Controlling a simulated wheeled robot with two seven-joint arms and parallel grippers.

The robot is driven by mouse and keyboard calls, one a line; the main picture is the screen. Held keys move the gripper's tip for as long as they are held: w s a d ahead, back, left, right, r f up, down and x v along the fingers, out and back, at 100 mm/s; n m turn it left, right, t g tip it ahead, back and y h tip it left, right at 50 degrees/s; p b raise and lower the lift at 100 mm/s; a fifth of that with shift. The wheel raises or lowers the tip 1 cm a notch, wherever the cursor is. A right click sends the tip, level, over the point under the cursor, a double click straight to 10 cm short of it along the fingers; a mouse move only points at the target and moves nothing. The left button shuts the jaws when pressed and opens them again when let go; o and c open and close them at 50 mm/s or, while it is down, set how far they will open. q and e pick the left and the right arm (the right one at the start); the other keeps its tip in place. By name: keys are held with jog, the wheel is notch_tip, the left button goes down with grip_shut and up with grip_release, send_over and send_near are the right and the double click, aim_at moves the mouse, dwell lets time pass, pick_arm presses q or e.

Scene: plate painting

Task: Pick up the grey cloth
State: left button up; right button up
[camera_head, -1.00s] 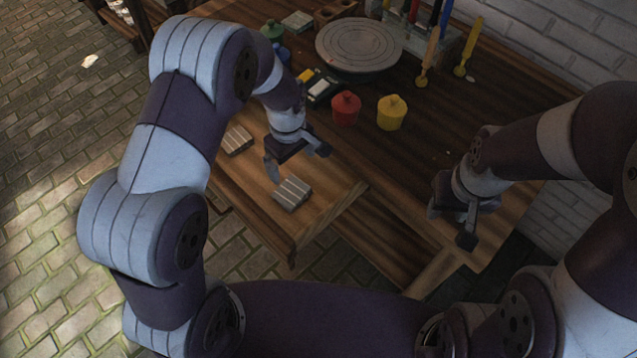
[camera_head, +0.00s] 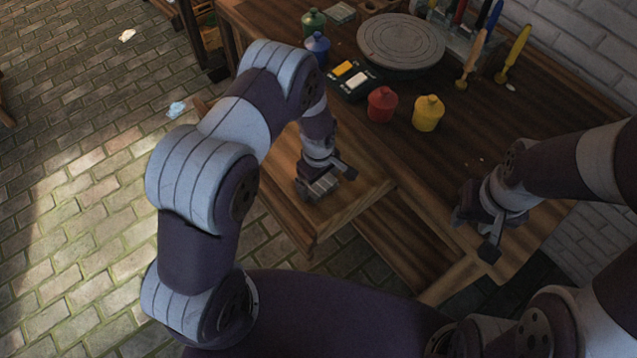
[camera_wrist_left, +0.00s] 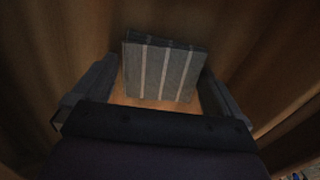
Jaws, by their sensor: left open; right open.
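A folded grey cloth with pale stripes (camera_head: 321,188) lies on the wooden surface at the table's near left. My left gripper (camera_head: 325,178) is right over it, pointing down and open. In the left wrist view the cloth (camera_wrist_left: 160,72) sits between the two spread fingers of the left gripper (camera_wrist_left: 155,88), with a narrow gap showing at the left finger; contact at the right finger is hard to tell. My right gripper (camera_head: 477,232) is open and empty above the table's right part.
Red pot (camera_head: 382,104), yellow pot (camera_head: 428,113), blue pot (camera_head: 317,47) and green pot (camera_head: 313,22) stand on the table. A round turntable (camera_head: 401,43) is at the back, brushes (camera_head: 513,54) to its right. Another grey folded piece (camera_head: 341,12) lies far back. The central tabletop is fairly clear.

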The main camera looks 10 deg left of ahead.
pick_arm(q)
jog(key=shift+r, duration=0.1)
jog(key=c, duration=0.8)
